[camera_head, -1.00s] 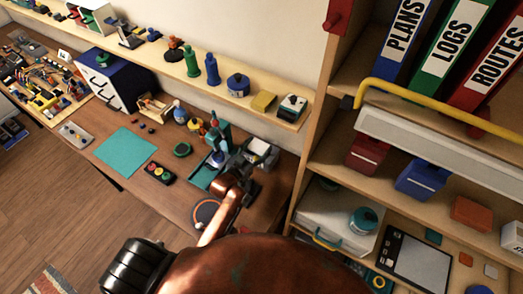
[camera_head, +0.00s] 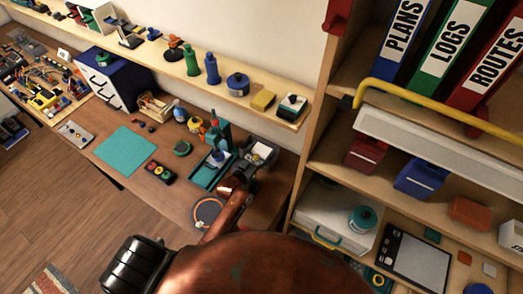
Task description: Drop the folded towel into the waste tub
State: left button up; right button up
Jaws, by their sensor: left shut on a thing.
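My left gripper (camera_head: 248,164) is at the back right of the desk, at the end of a copper-coloured arm. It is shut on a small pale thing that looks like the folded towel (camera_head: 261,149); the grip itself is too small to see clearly. The towel shows against the dark grey waste tub (camera_head: 273,147), which is partly hidden behind the gripper. I cannot tell whether the towel is above the tub's rim or inside it. My right gripper is not in view.
A teal tray (camera_head: 207,175) with a green-blue stand is just left of the gripper. A teal mat (camera_head: 125,150) and a dark block with coloured buttons (camera_head: 160,172) lie farther left. A wall shelf (camera_head: 222,92) runs behind, and a tall bookcase (camera_head: 305,190) stands close on the right.

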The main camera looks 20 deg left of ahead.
pick_arm(q)
jog(key=shift+f, duration=0.4)
jog(key=o, duration=1)
jog(key=shift+r, duration=0.2)
jog(key=shift+r+p, duration=0.3)
jog(key=shift+r, duration=0.2)
jog(key=b+v, duration=0.1)
jog(key=v, duration=0.9)
jog(key=shift+s+a+f, duration=0.1)
jog(key=shift+s, duration=0.9)
